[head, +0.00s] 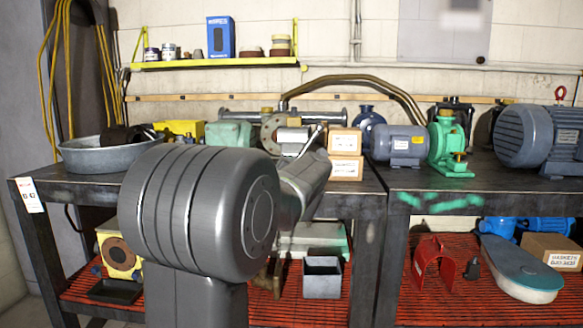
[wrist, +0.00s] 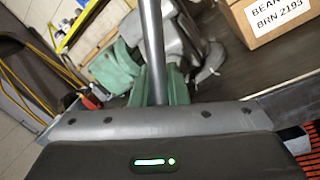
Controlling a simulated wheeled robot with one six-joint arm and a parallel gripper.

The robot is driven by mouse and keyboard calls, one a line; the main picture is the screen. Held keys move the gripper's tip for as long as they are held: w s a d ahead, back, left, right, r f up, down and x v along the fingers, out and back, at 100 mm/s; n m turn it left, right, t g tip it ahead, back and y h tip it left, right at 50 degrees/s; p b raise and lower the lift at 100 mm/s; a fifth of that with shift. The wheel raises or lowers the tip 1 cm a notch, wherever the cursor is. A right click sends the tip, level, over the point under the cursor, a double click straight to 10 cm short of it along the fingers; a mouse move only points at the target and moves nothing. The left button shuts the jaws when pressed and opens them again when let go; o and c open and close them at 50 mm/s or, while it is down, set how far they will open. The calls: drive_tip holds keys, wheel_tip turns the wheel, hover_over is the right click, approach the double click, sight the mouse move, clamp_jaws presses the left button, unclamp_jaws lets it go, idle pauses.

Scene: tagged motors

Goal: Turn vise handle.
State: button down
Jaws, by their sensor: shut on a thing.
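The vise handle (wrist: 151,40) is a thin grey metal rod that runs up and down through the middle of the wrist view. My gripper (wrist: 157,80) has green fingers at the bottom of that view, shut on the rod's lower part. Behind the rod is a grey metal body (wrist: 180,38); I cannot tell whether it is the vise. In the head view, a thin bright rod (head: 312,138) slants up behind my arm near the bench's front edge. My arm hides my gripper and most of what lies behind it there.
Two small cardboard boxes (head: 346,167) are stacked close on the right; one box (wrist: 272,15) fills the wrist view's top right. A green housing (head: 228,134) and a metal basin (head: 92,155) stand left on the dark bench. Motors and pumps (head: 403,146) crowd the right bench.

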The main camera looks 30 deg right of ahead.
drive_tip(key=m, duration=0.2)
drive_tip(key=f+m+h, duration=0.1)
drive_tip(key=m, duration=0.4)
drive_tip(key=shift+s+d+f+h+b, duration=0.2)
drive_tip(key=shift+s+d+h+b, duration=0.15)
drive_tip(key=shift+d+h+b, duration=0.05)
drive_tip(key=shift+m, duration=0.3)
drive_tip(key=c, duration=1.4)
unclamp_jaws()
drive_tip(key=shift+s+r, duration=0.15)
drive_tip(key=shift+c, duration=0.2)
drive_tip(key=p+v, duration=0.1)
drive_tip(key=v, duration=1.3)
